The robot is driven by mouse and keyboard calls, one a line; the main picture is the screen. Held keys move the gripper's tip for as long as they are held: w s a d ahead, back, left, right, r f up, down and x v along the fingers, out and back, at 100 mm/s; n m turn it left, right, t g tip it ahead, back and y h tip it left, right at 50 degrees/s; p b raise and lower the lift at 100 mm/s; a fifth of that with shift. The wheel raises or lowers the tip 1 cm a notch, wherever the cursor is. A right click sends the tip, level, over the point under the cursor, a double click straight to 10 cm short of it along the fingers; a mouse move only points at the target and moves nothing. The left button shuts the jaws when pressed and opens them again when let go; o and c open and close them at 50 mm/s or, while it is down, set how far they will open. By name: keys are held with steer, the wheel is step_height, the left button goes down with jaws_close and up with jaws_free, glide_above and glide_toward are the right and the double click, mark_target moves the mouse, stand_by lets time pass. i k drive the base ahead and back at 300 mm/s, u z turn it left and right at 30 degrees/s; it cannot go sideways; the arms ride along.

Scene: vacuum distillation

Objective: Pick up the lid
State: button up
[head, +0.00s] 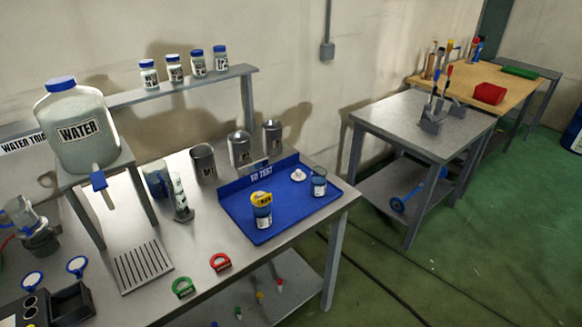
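A small white round piece with a raised middle, which looks like a lid (298,175), lies on the blue tray marked "VD TEST" (285,228), towards its back right. A small jar (319,188) with a dark blue band stands just right of it. Another jar (263,217) with a yellow top (261,198) stands nearer the tray's front left. The lid appears apart from both jars and nothing covers it. My gripper is not in view.
Metal cups (203,162) stand behind and left of the tray. A large water jug (80,130) sits on a raised stand at left. Red (220,262) and green (183,287) rings lie near the table's front edge. Green floor (390,275) is open at right.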

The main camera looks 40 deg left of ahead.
mark_target(298, 176)
steer(key=u, duration=0.7)
steer(key=i, duration=0.8)
steer(key=u, duration=0.8)
